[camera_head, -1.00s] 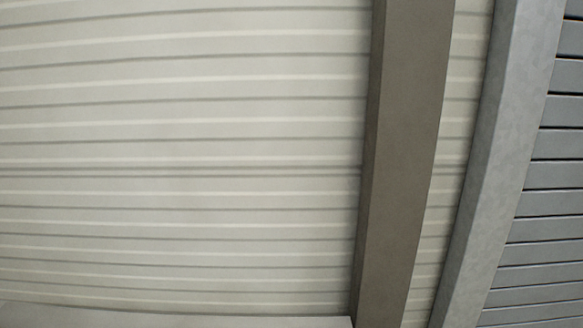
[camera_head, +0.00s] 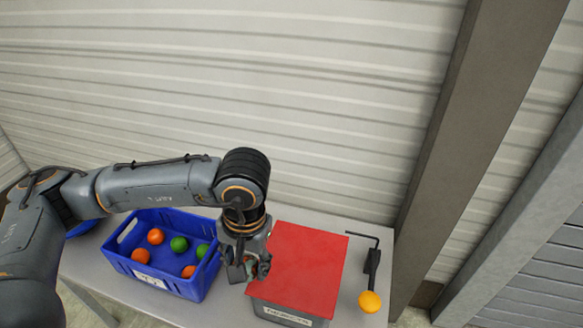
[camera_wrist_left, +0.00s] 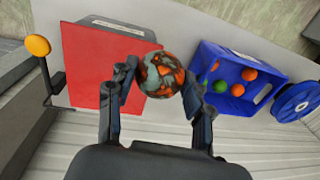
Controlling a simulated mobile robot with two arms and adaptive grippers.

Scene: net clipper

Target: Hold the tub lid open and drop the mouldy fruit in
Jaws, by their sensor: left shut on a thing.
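The mouldy fruit (camera_wrist_left: 162,75), orange with grey-green patches, is between the fingers of my left gripper (camera_wrist_left: 163,82) in the left wrist view. In the head view my left gripper (camera_head: 247,274) is above the gap between the blue crate and the tub, by the lid's left edge; I cannot make out the fruit there. The grey tub (camera_head: 281,316) has a flat red lid (camera_head: 302,268), which looks shut; the lid also shows in the left wrist view (camera_wrist_left: 92,65). A lever with a yellow-orange knob (camera_head: 370,301) stands right of the tub. My right gripper is not in view.
A blue crate (camera_head: 131,275) with several orange and green fruits stands left of the tub on a grey table (camera_head: 222,319). A round blue object (camera_wrist_left: 300,100) is beyond the crate. A ribbed wall is behind; a post (camera_head: 470,110) stands at right.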

